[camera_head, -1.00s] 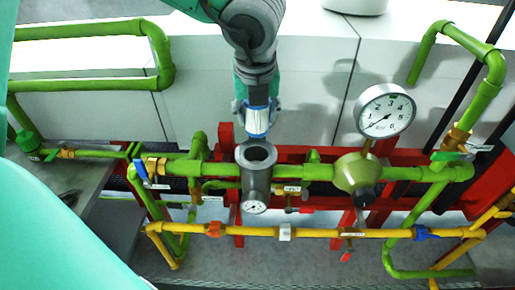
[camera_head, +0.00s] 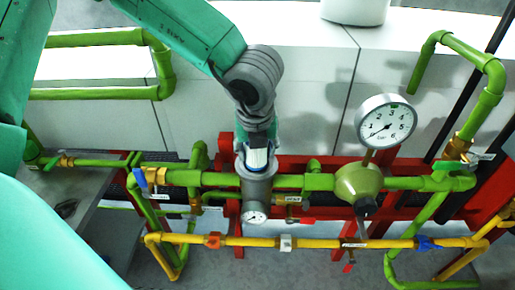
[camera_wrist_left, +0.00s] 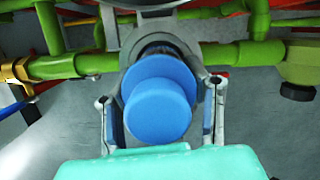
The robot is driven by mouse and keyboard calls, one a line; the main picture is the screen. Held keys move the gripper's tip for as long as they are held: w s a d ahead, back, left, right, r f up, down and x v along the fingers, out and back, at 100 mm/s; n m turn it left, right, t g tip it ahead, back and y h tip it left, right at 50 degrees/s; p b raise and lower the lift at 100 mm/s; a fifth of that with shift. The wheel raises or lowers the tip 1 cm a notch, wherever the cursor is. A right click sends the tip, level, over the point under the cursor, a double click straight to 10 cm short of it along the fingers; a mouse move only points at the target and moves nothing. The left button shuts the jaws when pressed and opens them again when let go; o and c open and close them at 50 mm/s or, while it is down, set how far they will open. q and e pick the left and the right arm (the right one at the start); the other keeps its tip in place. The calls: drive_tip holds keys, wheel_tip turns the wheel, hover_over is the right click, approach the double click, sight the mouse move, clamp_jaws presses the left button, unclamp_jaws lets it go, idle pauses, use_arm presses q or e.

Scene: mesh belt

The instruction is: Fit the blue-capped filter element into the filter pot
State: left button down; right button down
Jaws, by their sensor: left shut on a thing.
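The filter pot (camera_head: 257,192) is a grey upright cylinder set in the green pipe line, with a small gauge on its front. In the left wrist view the blue cap (camera_wrist_left: 158,105) sits between the two fingers of my left gripper (camera_wrist_left: 160,112). The pot's grey rim (camera_wrist_left: 128,45) shows behind it. The element's lower end is at the pot mouth; how far inside it is, I cannot tell. My right gripper is not in view.
A large dial gauge (camera_head: 386,122) stands on the green pipe to the right of the pot. A yellow pipe (camera_head: 320,243) runs in front and below. Red frame bars (camera_head: 325,160) stand behind. A blue valve handle (camera_head: 139,178) is to the left.

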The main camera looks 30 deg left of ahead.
use_arm(q)
drive_tip(key=shift+w+f, duration=0.1)
drive_tip(key=shift+f, duration=0.25)
drive_tip(key=c, duration=0.9)
unclamp_jaws()
drive_tip(key=shift+a, duration=0.1)
drive_tip(key=shift+o, duration=0.2)
drive_tip(key=shift+r, duration=0.35)
drive_tip(key=v, duration=1.2)
drive_tip(key=shift+r+p, duration=0.3)
drive_tip(key=shift+p, duration=0.1)
